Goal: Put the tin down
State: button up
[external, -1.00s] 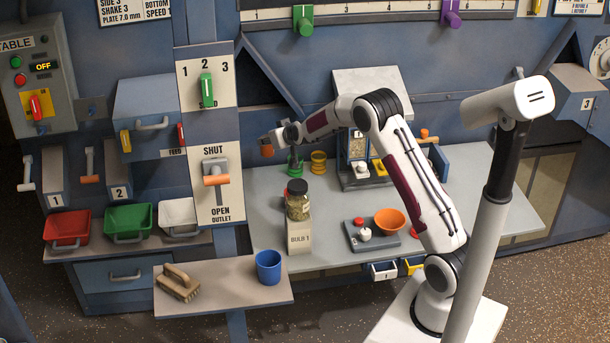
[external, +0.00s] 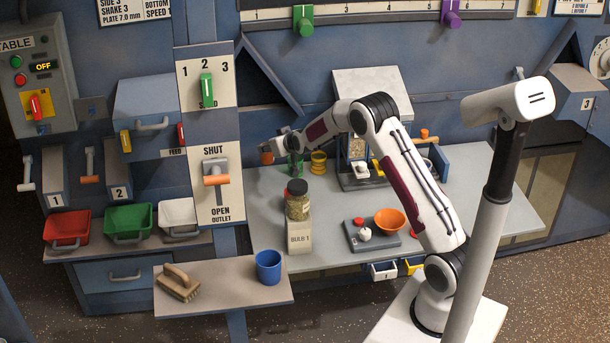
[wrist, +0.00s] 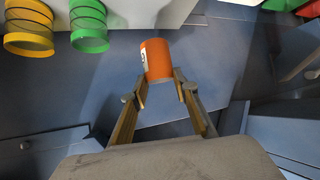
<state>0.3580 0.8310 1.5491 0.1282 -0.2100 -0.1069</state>
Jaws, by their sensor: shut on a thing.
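An orange tin (external: 266,158) is at the back left of the grey table (external: 350,200), left of the green tin (external: 296,165) and the yellow tin (external: 318,163). My gripper (external: 276,142) is shut on it. In the wrist view the orange tin (wrist: 158,62), with a white label, sits between the fingertips of my gripper (wrist: 161,88). The yellow tin (wrist: 28,28) and green tin (wrist: 88,25) stand at the upper left there. I cannot tell whether the orange tin touches the table.
A jar (external: 298,200) with a dark lid stands on the block marked BULB 1 (external: 300,236). The outlet lever panel (external: 215,180) rises left of the table.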

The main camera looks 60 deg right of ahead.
aim_at(269, 162)
jog(key=shift+f, duration=1.75)
jog(key=shift+f, duration=1.85)
jog(key=shift+f, duration=0.15)
jog(key=o, duration=1)
